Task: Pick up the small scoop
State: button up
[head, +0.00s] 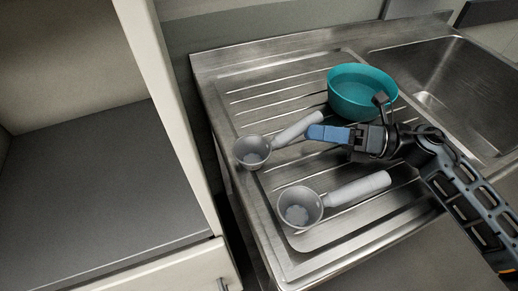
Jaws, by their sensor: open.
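The small scoop (253,151) is light grey, with a round cup at the far left of the ridged steel drainboard. Its white handle points right and up, toward my fingers. My gripper (326,133) reaches in from the right, with blue fingertips close to the handle's right end. It is open, with nothing visible between the fingers. I cannot tell whether a fingertip touches the handle. A second, larger scoop (301,207) lies nearer, with its white handle also pointing right.
A teal bowl (361,92) stands on the drainboard just behind my gripper. The sink basin (450,80) is at the back right. A cabinet with a grey shelf (95,190) is at the left.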

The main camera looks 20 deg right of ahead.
aim_at(303, 133)
jog(key=x, duration=0.1)
jog(key=p+x, duration=0.1)
jog(key=x, duration=0.1)
jog(key=shift+w+a+r, duration=0.1)
jog(key=shift+w+r, duration=0.15)
jog(key=shift+w+a+f+p, duration=0.15)
jog(key=shift+w+a+p, duration=0.15)
jog(key=shift+a, duration=0.1)
jog(key=shift+c, duration=0.4)
grip_shut()
